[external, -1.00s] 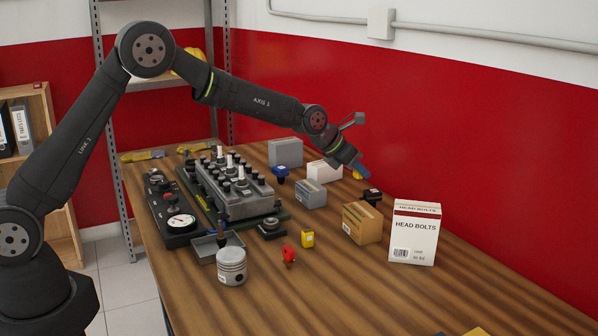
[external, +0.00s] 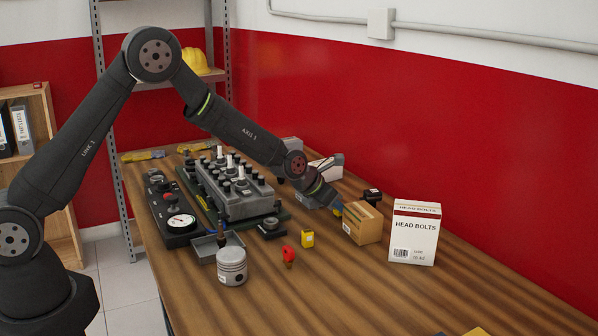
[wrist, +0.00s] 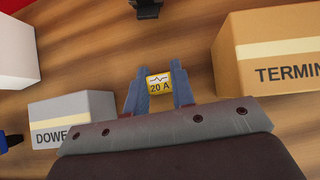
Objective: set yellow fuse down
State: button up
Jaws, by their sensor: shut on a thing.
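The yellow fuse (wrist: 159,83), marked 20 A, sits between the two blue-grey fingers of my gripper (wrist: 158,78) in the wrist view. My gripper is shut on it. In the external view my gripper (external: 336,207) points down, just left of the cardboard box (external: 361,224); the fuse is not clearly visible there. I cannot tell whether the fuse touches the wooden table (wrist: 190,22).
The wrist view shows a grey DOWEL box (wrist: 75,112) left, a TERMIN-labelled box (wrist: 275,50) right, and a black part (wrist: 147,8) ahead. Another yellow block (external: 307,239), a red part (external: 289,255) and a HEAD BOLTS box (external: 414,235) stand nearby.

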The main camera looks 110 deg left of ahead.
jog(key=shift+f, duration=0.15)
jog(key=o, duration=0.9)
jog(key=shift+r, duration=0.25)
jog(key=v, duration=1.2)
jog(key=shift+f, duration=0.1)
